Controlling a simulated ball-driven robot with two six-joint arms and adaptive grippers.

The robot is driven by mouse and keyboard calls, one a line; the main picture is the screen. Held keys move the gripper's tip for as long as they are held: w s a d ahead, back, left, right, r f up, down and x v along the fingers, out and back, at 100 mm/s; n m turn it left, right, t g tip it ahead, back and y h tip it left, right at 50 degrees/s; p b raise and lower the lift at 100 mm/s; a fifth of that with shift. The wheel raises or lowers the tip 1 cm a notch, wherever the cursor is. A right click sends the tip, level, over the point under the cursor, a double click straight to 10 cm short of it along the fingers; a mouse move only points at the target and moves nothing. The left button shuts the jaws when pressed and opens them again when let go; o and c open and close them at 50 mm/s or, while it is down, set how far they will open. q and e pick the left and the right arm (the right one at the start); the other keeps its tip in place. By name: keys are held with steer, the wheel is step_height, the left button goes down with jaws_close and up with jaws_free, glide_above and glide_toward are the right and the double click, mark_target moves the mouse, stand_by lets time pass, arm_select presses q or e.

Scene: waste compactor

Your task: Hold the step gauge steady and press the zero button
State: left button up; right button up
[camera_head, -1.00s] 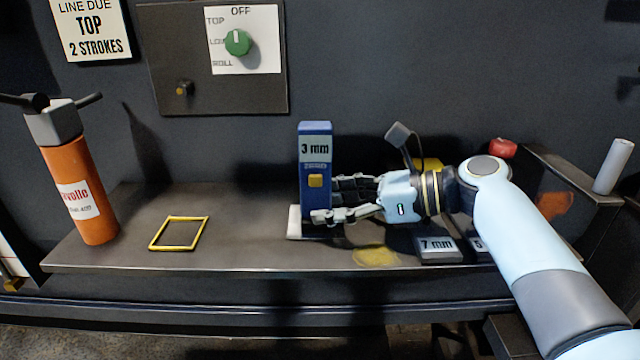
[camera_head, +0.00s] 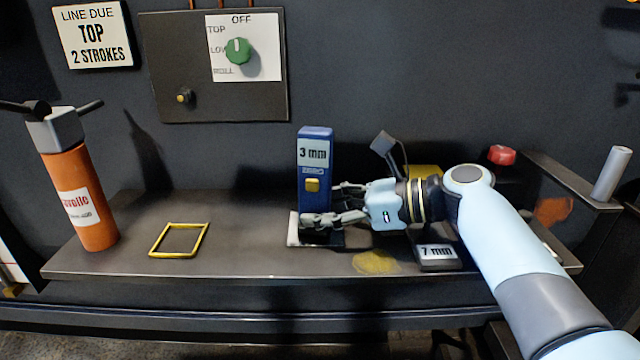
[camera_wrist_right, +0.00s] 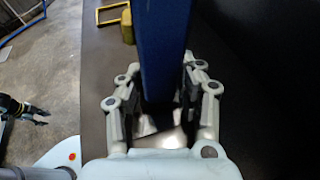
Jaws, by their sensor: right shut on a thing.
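The step gauge (camera_head: 314,142) is a blue upright block with a "3 mm" display and a yellow zero button (camera_head: 312,185) on its front. It stands on a small base on the shelf. My right gripper (camera_head: 328,203) reaches in from the right and is shut around its lower part. In the right wrist view the gauge (camera_wrist_right: 163,40) stands between the fingers, and the yellow button (camera_wrist_right: 127,25) juts out on its left side. My left gripper (camera_wrist_right: 35,113) shows small and dark at the left edge there, fingers apart, away from the gauge. It is outside the head view.
A yellow frame (camera_head: 153,242) lies on the shelf (camera_head: 250,258), left of the gauge. An orange cylinder (camera_head: 85,210) stands at far left. A "7 mm" block (camera_head: 437,257) lies under my right arm. A panel with a green knob (camera_head: 237,50) is behind. The shelf between frame and gauge is clear.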

arm_select(q)
jaws_close()
steer(key=shift+s, duration=0.1)
stand_by(1.1)
